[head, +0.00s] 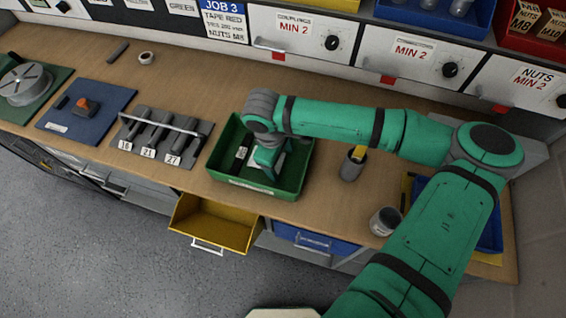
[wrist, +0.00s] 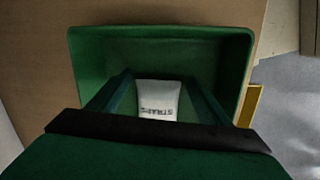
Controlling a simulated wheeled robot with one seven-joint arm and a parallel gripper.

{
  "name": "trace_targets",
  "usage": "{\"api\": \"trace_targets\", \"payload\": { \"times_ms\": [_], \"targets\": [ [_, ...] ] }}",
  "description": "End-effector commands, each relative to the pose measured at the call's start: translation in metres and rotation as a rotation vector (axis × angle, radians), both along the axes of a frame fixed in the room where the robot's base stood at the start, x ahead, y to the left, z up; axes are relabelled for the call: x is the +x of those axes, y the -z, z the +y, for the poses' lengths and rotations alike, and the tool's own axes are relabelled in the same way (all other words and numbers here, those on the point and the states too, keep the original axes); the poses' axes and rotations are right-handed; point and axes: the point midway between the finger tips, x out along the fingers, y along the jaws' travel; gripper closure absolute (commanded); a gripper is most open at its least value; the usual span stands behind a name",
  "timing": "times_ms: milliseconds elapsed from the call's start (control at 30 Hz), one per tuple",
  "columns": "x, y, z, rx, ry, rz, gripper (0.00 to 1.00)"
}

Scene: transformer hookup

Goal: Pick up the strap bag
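The strap bag (wrist: 158,100) is a small white packet with dark print reading "STRAPS". It lies inside the green bin (wrist: 240,62), between my two fingers in the wrist view. My gripper (wrist: 159,78) is open and reaches down into the bin, with a finger on each side of the bag. Narrow gaps show between the fingers and the bag. In the head view my gripper (head: 266,172) is inside the green bin (head: 306,172), and a pale bit of the bag (head: 281,163) shows beside it. The near end of the bag is partly hidden by my gripper.
Left of the bin are a dark holder (head: 178,150) with numbered tools and a blue mat (head: 75,117). A yellow drawer (head: 215,222) stands open below. Drawers line the back.

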Motion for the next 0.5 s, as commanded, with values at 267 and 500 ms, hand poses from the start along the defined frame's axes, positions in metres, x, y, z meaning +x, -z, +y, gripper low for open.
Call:
{"api": "trace_targets", "payload": {
  "times_ms": [267,500],
  "targets": [
    [0.0031,0.0050,-0.0037,-0.006,0.010,-0.005,0.68],
    [0.0035,0.0028,-0.0047,-0.007,0.013,-0.005,0.68]
  ]
}}
